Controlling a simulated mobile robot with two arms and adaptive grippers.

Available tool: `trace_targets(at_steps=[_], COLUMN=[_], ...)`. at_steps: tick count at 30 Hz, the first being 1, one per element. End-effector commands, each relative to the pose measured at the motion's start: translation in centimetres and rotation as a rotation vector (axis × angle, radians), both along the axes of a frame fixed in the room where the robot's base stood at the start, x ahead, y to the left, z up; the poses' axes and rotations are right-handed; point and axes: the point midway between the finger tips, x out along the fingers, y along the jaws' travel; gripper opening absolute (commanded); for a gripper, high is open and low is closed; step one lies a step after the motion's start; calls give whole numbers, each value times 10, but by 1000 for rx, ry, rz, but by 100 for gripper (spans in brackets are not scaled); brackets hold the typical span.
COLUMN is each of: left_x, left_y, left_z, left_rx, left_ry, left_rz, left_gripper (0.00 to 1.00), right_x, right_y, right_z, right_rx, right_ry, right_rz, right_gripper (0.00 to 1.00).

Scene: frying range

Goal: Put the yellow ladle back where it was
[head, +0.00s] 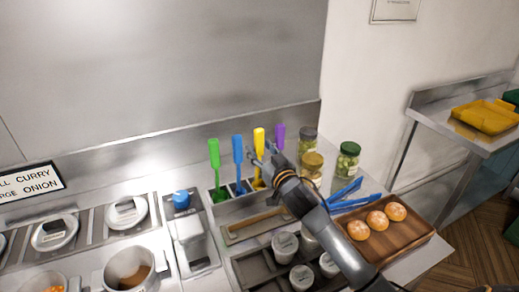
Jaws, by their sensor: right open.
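The yellow ladle (259,143) stands upright in a rack of coloured utensils at the back of the counter. Its handle points up, and its lower end is partly hidden by the rack. My right gripper (264,158) reaches in from the lower right and is open at the ladle's handle. I cannot tell whether its fingers touch the handle. My left gripper is not in view.
A green utensil (214,155) and a blue utensil (238,152) stand left of the ladle, and a purple one (279,135) stands right. Jars, including a green-lidded one (347,160), are close on the right. A wooden tray (408,243) holds buns.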

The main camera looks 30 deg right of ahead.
Motion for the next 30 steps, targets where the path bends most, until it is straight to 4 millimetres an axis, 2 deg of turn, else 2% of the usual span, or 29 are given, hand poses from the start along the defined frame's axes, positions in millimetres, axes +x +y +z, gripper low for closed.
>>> trace_targets(at_steps=[6,12,17,30], left_x=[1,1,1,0], left_y=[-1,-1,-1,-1], left_z=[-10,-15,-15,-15], left_rx=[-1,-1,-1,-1], left_ry=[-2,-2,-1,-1], left_rz=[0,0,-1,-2], left_gripper=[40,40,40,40], right_x=[-36,-59,-64,-64], right_y=[2,3,3,3], right_z=[-2,-1,0,1], right_rx=[0,0,-1,-1], right_ry=[-1,-1,-2,-1], right_rz=[1,1,0,0], right_gripper=[48,48,48,48])
